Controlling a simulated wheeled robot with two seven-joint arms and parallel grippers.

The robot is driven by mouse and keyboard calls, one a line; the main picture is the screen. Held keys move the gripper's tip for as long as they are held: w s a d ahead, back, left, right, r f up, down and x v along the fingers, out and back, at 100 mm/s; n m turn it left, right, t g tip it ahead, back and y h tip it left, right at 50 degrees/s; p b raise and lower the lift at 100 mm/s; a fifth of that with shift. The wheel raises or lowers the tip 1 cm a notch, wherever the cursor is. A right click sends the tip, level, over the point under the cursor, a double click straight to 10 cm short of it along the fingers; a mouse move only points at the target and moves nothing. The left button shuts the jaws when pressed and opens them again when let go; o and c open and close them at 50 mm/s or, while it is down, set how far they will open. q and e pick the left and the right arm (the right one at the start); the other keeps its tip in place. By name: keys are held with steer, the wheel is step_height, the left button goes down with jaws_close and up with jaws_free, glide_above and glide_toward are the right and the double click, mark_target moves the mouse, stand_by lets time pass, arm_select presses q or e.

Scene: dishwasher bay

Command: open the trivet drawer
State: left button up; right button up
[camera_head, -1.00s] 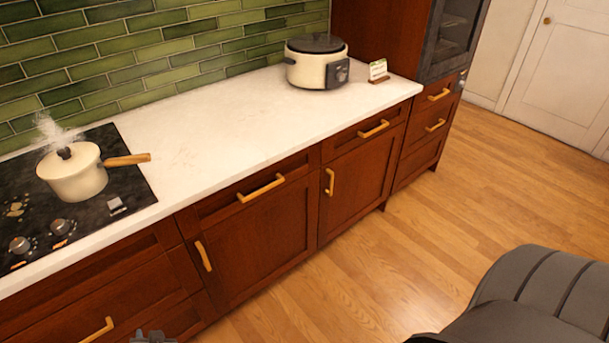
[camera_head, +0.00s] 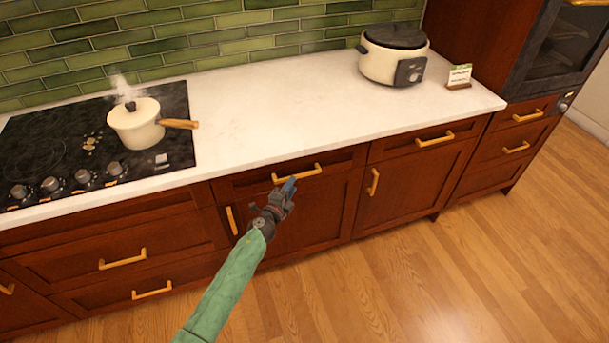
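A shut drawer (camera_head: 240,187) with a gold bar handle (camera_head: 297,174) sits under the counter edge, right of the cooktop. Another shut drawer (camera_head: 400,149) with a gold handle (camera_head: 434,139) is to its right. No label that I can read tells which is the trivet drawer. My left gripper (camera_head: 289,187) is in front of the first drawer, with its bluish fingertips just below the handle. I cannot tell whether they touch it, or whether the fingers are open or shut. My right gripper is not in view.
A steaming cream pot (camera_head: 136,126) stands on the black cooktop (camera_head: 50,145). A cream cooker (camera_head: 390,62) and a small sign card (camera_head: 458,75) stand on the counter (camera_head: 290,110). Cabinet doors lie below the drawers. The wooden floor (camera_head: 400,280) in front is clear.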

mark_target(298, 177)
arm_select(q)
steer(key=shift+x, duration=3)
jaws_close()
